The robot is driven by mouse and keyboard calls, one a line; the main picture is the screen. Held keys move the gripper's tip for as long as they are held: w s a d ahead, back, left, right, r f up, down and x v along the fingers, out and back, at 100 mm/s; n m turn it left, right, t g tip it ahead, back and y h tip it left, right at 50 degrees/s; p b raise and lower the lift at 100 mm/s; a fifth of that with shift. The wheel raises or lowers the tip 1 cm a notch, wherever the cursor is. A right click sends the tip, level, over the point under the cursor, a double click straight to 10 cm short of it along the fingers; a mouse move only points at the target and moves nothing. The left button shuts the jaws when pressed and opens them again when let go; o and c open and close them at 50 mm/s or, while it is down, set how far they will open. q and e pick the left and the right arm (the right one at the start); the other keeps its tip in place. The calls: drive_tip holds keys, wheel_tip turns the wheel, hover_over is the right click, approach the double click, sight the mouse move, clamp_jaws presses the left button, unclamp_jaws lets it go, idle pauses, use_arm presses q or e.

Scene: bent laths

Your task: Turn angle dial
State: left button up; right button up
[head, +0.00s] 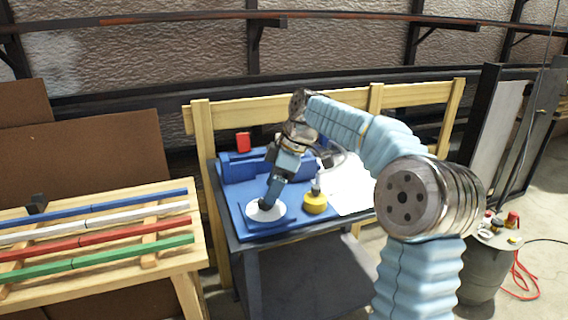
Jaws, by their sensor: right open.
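A round white disc (252,213), which looks like the angle dial, lies on the front left part of a blue bench plate (233,194). My right gripper (268,202) points down at it, with its fingertips over the disc's middle. It is open. Whether the fingertips touch the dial or straddle a knob is too small to tell, and the gripper hides the dial's centre. No markings on the dial are readable. My left gripper is not in view.
A yellow round object (315,204) stands close right of the dial. A red block (243,142) is behind. A wooden table (172,240) with blue, white, red and green laths (100,248) stands at left. A barrel (482,265) with small items stands at right.

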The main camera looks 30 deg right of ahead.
drive_tip(key=v, duration=1)
drive_tip(key=shift+r, duration=0.25)
